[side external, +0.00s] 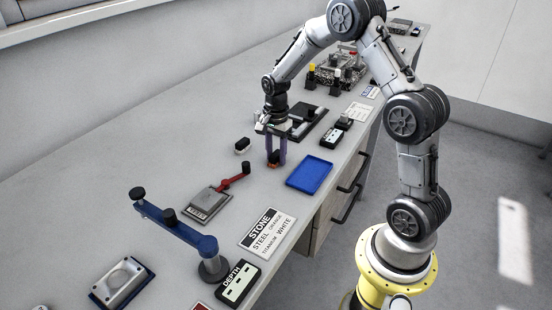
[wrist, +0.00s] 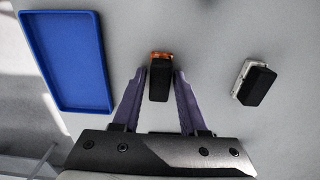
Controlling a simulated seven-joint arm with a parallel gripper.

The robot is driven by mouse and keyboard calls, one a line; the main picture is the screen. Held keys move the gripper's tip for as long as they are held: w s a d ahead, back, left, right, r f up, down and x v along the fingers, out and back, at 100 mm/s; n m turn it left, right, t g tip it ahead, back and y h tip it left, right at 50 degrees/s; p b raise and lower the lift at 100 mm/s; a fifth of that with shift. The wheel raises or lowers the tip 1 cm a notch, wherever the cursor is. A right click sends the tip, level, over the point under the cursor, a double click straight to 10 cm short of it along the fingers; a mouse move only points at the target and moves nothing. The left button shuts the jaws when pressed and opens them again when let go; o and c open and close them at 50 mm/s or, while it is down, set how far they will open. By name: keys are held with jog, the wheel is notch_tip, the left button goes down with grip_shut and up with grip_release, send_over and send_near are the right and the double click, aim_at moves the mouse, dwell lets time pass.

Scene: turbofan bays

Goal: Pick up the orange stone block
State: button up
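The orange stone block (wrist: 161,55) stands on the bench in the wrist view, with an orange edge at its far end and a black part (wrist: 159,80) nearer my gripper. In the side external view, the orange block (side external: 274,155) shows low between the purple fingers. My gripper (side external: 275,158) points down over it. In the wrist view, my gripper (wrist: 160,77) has one finger on each side of the block, with narrow gaps showing. It looks open, and the block appears to rest on the bench.
A blue tray (side external: 309,174) lies to the right of the block. A black-and-white block (side external: 242,145) is on its left, also in the wrist view (wrist: 254,82). A scale with a red arm (side external: 233,181) and a label card (side external: 267,231) are nearer the camera.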

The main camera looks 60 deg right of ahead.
grip_shut()
jog(key=shift+r, duration=0.15)
jog(key=shift+r, duration=0.6)
jog(key=s+a+r, duration=0.5)
jog(key=s+r, duration=0.6)
jog(key=s, duration=0.2)
jog(key=shift+r, duration=0.25)
